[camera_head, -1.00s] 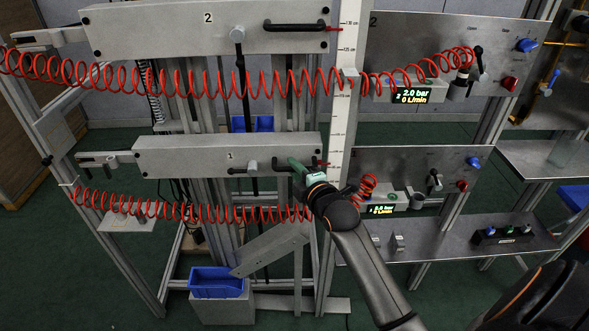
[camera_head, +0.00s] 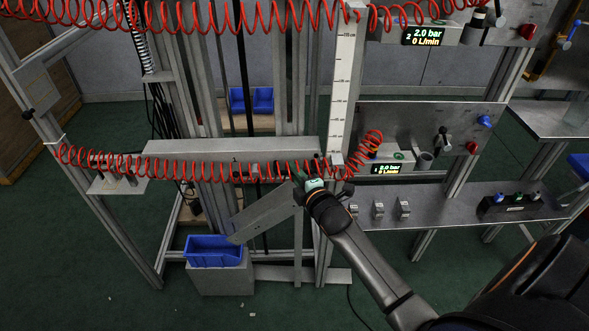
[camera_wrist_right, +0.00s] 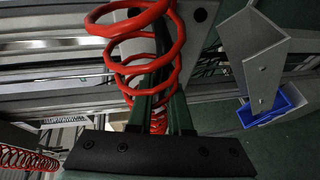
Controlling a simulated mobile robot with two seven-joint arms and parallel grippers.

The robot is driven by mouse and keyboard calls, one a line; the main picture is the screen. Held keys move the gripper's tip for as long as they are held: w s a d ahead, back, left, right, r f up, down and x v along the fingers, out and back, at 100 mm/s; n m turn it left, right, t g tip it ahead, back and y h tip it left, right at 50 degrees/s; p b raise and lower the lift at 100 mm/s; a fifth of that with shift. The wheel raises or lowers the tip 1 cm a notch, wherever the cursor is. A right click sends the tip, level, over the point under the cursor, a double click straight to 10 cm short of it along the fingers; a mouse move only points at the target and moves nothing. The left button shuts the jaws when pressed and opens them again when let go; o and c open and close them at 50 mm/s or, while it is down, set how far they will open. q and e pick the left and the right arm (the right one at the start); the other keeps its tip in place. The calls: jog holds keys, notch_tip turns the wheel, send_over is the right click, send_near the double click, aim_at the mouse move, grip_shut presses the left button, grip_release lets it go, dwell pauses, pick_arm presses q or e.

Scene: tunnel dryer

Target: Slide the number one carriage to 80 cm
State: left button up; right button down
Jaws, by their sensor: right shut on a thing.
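The number one carriage (camera_head: 215,149) is a long grey horizontal bar on the vertical rails. A coiled red hose (camera_head: 120,163) runs across its front and hides its number and lower part. My right gripper (camera_head: 287,174) is at the right end of the carriage. In the right wrist view its green fingers (camera_wrist_right: 160,105) are shut on a dark handle, largely hidden behind red coils. A white vertical scale (camera_head: 343,90) stands just right of the carriage, whose right end is near the scale's lower part. The scale's figures are too small to read. My left gripper is not in view.
A blue bin (camera_head: 214,258) sits on a grey block below, beside a slanted grey chute (camera_head: 265,215). Right of the scale are a panel with a display (camera_head: 388,169) and a shelf (camera_head: 440,212). Another red hose crosses the top.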

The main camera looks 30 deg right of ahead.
jog(key=shift+s+a+f, duration=0.1)
jog(key=shift+s+f, duration=0.05)
jog(key=shift+f, duration=0.4)
jog(key=c, duration=1)
grip_release()
jog(key=shift+c, duration=0.2)
jog(key=shift+o, duration=0.8)
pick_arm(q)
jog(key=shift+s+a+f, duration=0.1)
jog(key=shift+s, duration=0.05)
pick_arm(e)
jog(key=shift+o, duration=0.2)
jog(key=shift+r, duration=0.2)
jog(key=shift+r, duration=0.1)
pick_arm(q)
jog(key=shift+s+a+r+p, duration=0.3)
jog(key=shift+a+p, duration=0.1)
jog(key=shift+p, duration=0.3)
pick_arm(e)
jog(key=v, duration=1.2)
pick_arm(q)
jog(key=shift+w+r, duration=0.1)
pick_arm(e)
jog(key=shift+s+a, duration=0.1)
